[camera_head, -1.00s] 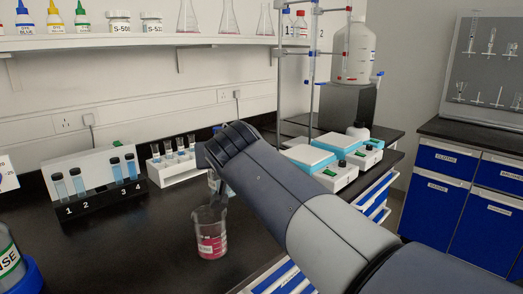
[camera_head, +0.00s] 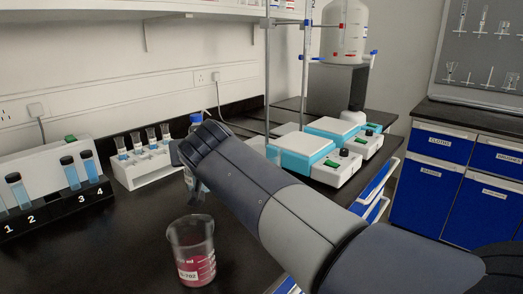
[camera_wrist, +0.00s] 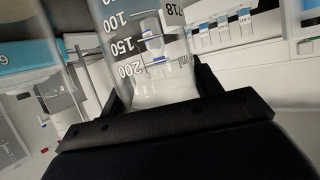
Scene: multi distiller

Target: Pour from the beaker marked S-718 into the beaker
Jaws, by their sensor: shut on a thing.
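A glass beaker holding dark red liquid (camera_head: 195,250) stands upright on the black bench in the head view, with a white label low on its side that I cannot read surely. My gripper (camera_wrist: 160,88) is shut on a clear beaker (camera_wrist: 140,50), which shows "718" and graduation numbers in the wrist view. In the head view my arm hides most of the gripper, and only a small glassy part of the held beaker (camera_head: 195,188) shows, just above and behind the standing beaker. The held beaker's contents and tilt are unclear.
A rack with numbered blue-filled tubes (camera_head: 55,190) stands at the left, and a white tube rack (camera_head: 146,168) behind. The bench is clear left of the standing beaker.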

